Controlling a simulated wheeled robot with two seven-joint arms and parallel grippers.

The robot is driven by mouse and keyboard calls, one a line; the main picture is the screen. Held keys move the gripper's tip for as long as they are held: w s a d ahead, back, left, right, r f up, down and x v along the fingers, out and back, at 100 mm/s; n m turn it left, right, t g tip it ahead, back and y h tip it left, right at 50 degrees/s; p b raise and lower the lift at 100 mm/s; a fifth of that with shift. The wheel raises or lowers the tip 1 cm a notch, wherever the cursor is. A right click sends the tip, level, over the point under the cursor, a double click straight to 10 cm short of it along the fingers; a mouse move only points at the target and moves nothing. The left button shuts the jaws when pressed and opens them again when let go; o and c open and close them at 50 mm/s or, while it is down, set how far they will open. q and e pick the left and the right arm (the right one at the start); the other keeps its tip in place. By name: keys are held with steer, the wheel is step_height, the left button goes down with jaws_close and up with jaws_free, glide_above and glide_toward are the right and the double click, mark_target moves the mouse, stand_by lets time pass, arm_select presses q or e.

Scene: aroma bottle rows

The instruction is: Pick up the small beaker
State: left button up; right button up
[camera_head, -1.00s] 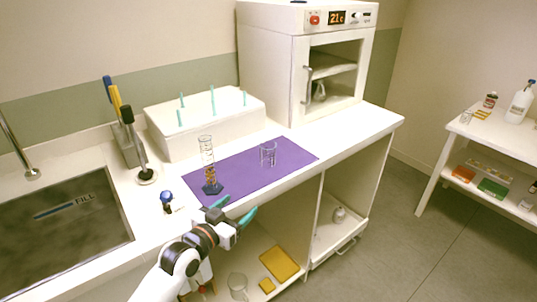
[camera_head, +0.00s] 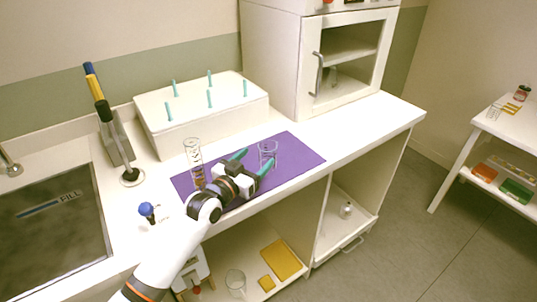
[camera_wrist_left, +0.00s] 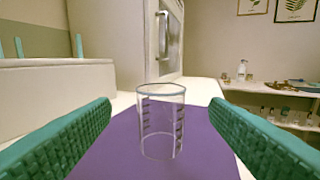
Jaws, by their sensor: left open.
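The small beaker (camera_head: 268,152) is clear glass and stands upright on the purple mat (camera_head: 297,149) on the counter. My left gripper (camera_head: 254,161) is open just in front of it, to its lower left in the head view. In the left wrist view the beaker (camera_wrist_left: 161,122) stands between and beyond the two teal fingers (camera_wrist_left: 160,128), with a gap on each side, and nothing is held. My right gripper is not in view.
A graduated cylinder (camera_head: 193,155) stands on the mat left of my left gripper. A white rack with teal pegs (camera_head: 205,118) is behind the mat. Another beaker (camera_head: 236,281) is on the shelf below.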

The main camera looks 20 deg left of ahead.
mark_target(272, 143)
arm_select(q)
steer(key=x, duration=0.3)
steer(key=shift+w, duration=0.1)
steer(key=x, duration=0.2)
steer(key=p+x, duration=0.1)
steer(key=x, duration=0.1)
steer(key=shift+d+r, duration=0.1)
steer(key=shift+r, duration=0.15)
steer(key=shift+w+d, duration=0.2)
steer(key=shift+w, duration=0.4)
steer(key=c, duration=1.1)
